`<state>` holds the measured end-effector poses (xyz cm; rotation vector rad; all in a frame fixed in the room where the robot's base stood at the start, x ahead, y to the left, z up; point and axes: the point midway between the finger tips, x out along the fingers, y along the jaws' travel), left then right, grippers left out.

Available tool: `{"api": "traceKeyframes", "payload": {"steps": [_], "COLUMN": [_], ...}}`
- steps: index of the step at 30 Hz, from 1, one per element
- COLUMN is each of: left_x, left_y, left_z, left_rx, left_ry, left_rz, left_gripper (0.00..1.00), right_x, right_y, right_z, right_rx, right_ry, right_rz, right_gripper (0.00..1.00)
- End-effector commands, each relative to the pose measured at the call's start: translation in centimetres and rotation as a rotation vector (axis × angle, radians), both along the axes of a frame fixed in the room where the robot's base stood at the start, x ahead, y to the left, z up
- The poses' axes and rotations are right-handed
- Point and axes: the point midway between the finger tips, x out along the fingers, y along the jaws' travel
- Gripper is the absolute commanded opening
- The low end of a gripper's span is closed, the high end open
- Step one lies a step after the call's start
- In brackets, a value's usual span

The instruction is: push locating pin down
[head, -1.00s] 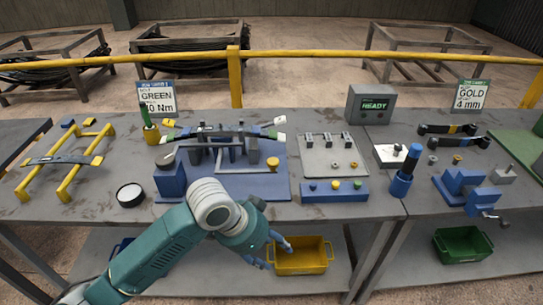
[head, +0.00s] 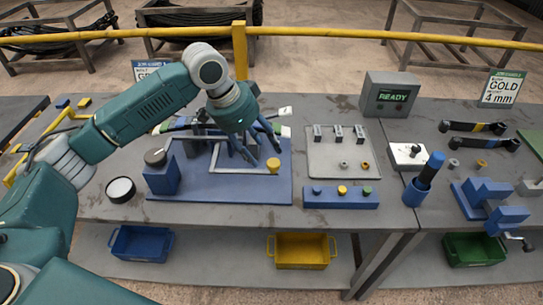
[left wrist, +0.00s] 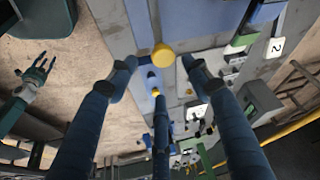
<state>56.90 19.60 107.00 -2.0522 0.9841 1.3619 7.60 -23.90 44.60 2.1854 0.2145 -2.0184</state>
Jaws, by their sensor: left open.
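A yellow-topped pin (head: 273,165) stands at the right front of the blue fixture plate (head: 220,190); I take it to be the locating pin. My left gripper (head: 252,157) is open, fingers pointing down, over the fixture just behind and left of the pin. The gripper hides part of the fixture. My right gripper (left wrist: 36,72) shows at the left of the left wrist view, fingers spread, away from the bench.
Grey uprights and a bar stand on the plate around my fingers. A grey-capped blue block (head: 162,175) is at left. A grey tray (head: 340,150) and a blue strip with knobs (head: 341,198) are at right. Bins (head: 302,251) sit below.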

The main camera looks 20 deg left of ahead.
Motion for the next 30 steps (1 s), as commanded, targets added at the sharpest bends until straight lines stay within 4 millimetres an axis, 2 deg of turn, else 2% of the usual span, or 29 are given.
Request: {"api": "traceKeyframes", "payload": {"steps": [1,3,5,7,9,12,14,17,22,23,27,30], "left_x": [0.2,0.5,0.8,1.0,1.3,1.5,1.5,1.6,1.6,1.6,1.6,1.6], "left_y": [-0.4,-0.8,-1.1,-1.4,-1.7,-1.9,-2.0,-2.0,-2.0,-2.0,-2.0,-2.0], "left_z": [-0.9,-2.1,-3.1,-4.1,-4.9,-5.6,-5.9,-6.1,-6.1,-6.1,-6.1,-6.1], "left_rx": [0.0,-0.001,0.0,-0.001,0.0,0.0,0.0,0.001,0.001,0.001,0.001,-0.001], "left_ry": [0.003,0.004,0.002,0.003,0.001,0.0,0.0,-0.001,-0.001,-0.001,-0.001,-0.002], "left_rz": [-0.001,-0.001,-0.001,-0.001,-0.001,-0.001,-0.001,-0.001,-0.001,-0.001,-0.001,-0.001], "left_gripper": [0.49,0.49,0.49,0.49,0.49,0.49,0.49,0.49,0.49,0.47,0.2,0.0], "right_x": [-1.4,-2.5,-2.6,-1.7,0.0,2.5,3.4,3.6,1.9,1.4,0.0,0.0], "right_y": [0.0,-0.1,0.0,0.0,0.2,0.5,0.7,0.8,0.8,0.8,0.7,0.7], "right_z": [0.4,0.7,0.9,1.1,1.4,1.7,1.8,1.8,1.6,1.6,1.5,1.5], "right_rx": [-0.001,-0.002,-0.002,-0.001,0.002,0.007,0.01,0.013,0.011,0.01,0.009,0.008], "right_ry": [0.019,0.033,0.035,0.022,-0.002,-0.039,-0.053,-0.055,-0.028,-0.022,-0.002,-0.001], "right_rz": [0.0,0.001,0.002,0.002,0.002,0.003,0.002,0.001,0.001,0.001,0.001,0.001], "right_gripper": [0.4,0.4,0.4,0.4,0.4,0.4,0.4,0.4,0.4,0.4,0.4,0.4]}}
